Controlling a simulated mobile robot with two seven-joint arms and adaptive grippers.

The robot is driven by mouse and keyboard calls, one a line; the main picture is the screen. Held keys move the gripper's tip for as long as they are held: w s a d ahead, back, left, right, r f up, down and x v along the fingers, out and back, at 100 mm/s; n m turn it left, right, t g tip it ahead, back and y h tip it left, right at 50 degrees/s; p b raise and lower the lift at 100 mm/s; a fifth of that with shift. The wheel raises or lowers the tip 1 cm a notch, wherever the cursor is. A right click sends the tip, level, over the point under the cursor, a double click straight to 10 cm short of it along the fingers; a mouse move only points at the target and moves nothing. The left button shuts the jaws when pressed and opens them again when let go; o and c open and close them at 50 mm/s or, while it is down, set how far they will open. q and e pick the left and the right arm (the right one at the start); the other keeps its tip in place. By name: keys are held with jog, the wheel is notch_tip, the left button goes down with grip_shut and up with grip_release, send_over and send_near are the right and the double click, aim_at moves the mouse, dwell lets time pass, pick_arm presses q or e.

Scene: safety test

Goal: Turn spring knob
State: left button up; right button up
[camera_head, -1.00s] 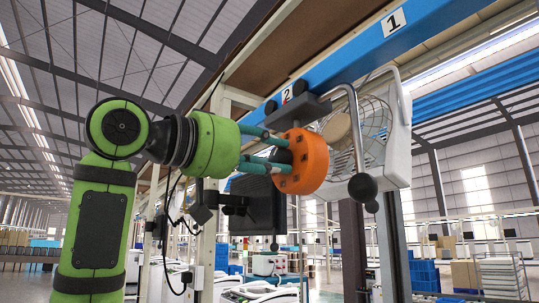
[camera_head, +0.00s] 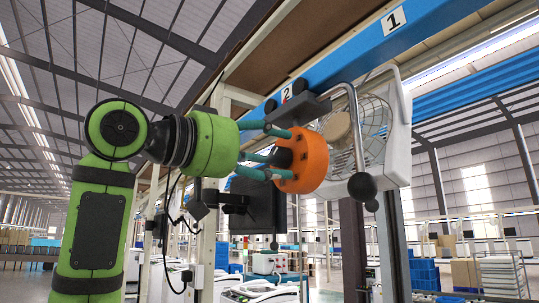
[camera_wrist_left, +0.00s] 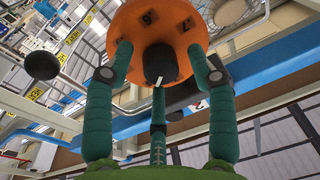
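The spring knob is a black hub (camera_head: 284,157) with a white pointer mark on an orange round plate (camera_head: 312,161), hanging below the blue beam. My left gripper (camera_head: 284,153) faces the plate from the left. In the left wrist view its three teal fingers (camera_wrist_left: 160,52) are spread around the hub, with gaps on the left and right sides. Whether the lower finger touches the hub is unclear. My right gripper is in neither view.
A lever with a black ball (camera_head: 362,187) hangs just right of the plate, in front of a white fan (camera_head: 399,150). The blue beam (camera_head: 350,62) runs above. A dark monitor (camera_head: 264,208) and an upright post (camera_head: 210,235) stand behind and below.

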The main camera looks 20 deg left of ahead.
pick_arm(q)
jog(key=v, duration=1.2)
dwell(0.4)
